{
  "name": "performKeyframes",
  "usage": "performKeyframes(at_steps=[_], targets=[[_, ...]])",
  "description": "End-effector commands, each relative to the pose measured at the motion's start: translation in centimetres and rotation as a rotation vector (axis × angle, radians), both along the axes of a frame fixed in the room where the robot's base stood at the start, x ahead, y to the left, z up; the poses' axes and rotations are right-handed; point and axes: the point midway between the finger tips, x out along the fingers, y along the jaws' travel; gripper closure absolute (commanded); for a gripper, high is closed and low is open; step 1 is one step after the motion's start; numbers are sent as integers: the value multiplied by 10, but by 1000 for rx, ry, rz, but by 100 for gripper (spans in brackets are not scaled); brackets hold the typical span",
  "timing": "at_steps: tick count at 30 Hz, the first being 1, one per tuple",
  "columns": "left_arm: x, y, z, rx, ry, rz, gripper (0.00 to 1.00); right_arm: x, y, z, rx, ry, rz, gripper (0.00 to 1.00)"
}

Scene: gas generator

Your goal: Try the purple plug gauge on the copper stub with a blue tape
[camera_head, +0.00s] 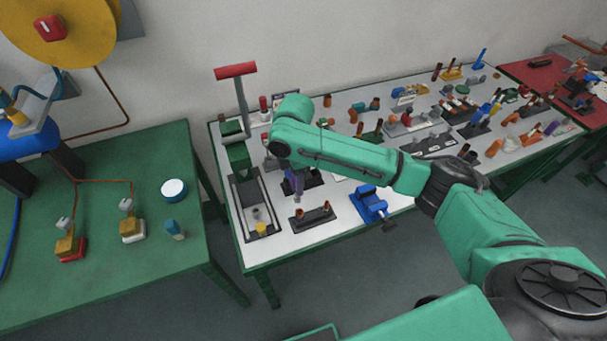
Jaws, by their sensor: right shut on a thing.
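My right arm comes in from the right, and its wrist hangs over the left part of the white-topped table (291,246). My right gripper (296,186) points down there, mostly hidden under the wrist. A purple piece, which looks like the purple plug gauge (298,184), shows at it, and the gripper is shut on it. Just in front, a dark base (313,217) carries two short copper stubs; one copper stub (299,213) stands at its left end. I cannot make out blue tape on either. My left gripper is not in view.
A blue vise (369,203) stands at the front edge, right of the dark base. A grey tray (247,204) and a red-handled press (236,72) are on the left. Many small fittings fill the table's back and right. A green table (120,270) stands further left.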

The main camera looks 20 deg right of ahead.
Motion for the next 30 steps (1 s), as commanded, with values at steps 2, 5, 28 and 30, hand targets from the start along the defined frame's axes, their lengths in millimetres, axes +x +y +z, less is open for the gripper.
performKeyframes(at_steps=[2,5,28,30], targets=[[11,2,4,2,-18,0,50,0,0,1,0,0,0,100],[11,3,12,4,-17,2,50,0,0,4,0,1,-1,100],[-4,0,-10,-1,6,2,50,0,-1,-49,1,-1,0,100],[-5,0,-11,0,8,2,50,0,-1,-49,1,-1,0,100]])
